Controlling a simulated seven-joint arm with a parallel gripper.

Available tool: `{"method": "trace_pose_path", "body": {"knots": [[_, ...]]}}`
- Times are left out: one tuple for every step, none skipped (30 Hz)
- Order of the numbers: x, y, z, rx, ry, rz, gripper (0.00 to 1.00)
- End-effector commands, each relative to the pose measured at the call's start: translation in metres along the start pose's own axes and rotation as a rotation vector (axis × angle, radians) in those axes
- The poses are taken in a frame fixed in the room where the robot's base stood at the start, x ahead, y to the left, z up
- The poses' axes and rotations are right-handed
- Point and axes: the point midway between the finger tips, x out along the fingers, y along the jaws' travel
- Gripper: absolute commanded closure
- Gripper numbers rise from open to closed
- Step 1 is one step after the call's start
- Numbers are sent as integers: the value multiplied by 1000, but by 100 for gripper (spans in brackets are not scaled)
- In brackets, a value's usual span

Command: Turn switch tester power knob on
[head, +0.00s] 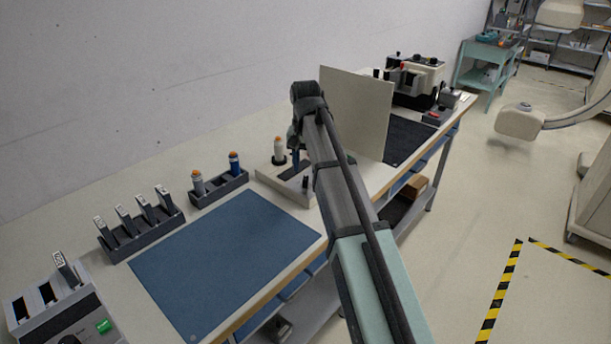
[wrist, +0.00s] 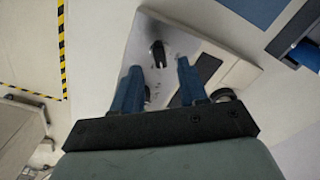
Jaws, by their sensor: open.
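A grey box device (head: 60,308) with slots, a green patch and a dark round knob (head: 69,340) is cut off at the lower left of the head view. It looks like the switch tester; the knob is only partly in frame. My gripper (head: 295,158) is far from it, over a light plate (head: 268,178) at the back middle of the bench. In the wrist view my gripper (wrist: 158,68) is open and empty, its two blue fingers apart above that plate. A small black upright part (wrist: 158,53) of the plate shows between and beyond the fingertips.
A blue mat (head: 225,262) lies between the grey box and the plate. Behind it stand a rack of several switches (head: 142,238) and a dark holder (head: 220,190) with two orange-capped cylinders. An upright beige panel (head: 362,110) stands right of my arm.

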Motion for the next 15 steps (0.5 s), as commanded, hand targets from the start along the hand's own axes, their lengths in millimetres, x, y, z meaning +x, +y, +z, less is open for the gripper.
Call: {"method": "trace_pose_path", "body": {"knots": [[10,0,1,0,-2,1,57],[14,0,1,0,-2,1,57],[19,1,1,0,-2,1,57],[22,0,1,0,-1,1,57],[25,0,1,0,-1,0,57],[30,0,1,0,-1,0,57],[32,0,0,0,-1,0,57],[34,0,0,0,-1,1,57],[37,0,0,0,-1,1,57],[38,0,0,0,-1,0,57],[40,0,0,0,-1,0,57],[41,0,0,0,0,0,57],[42,0,0,0,0,0,57],[42,0,0,0,0,0,57],[43,0,0,0,0,0,57]]}}
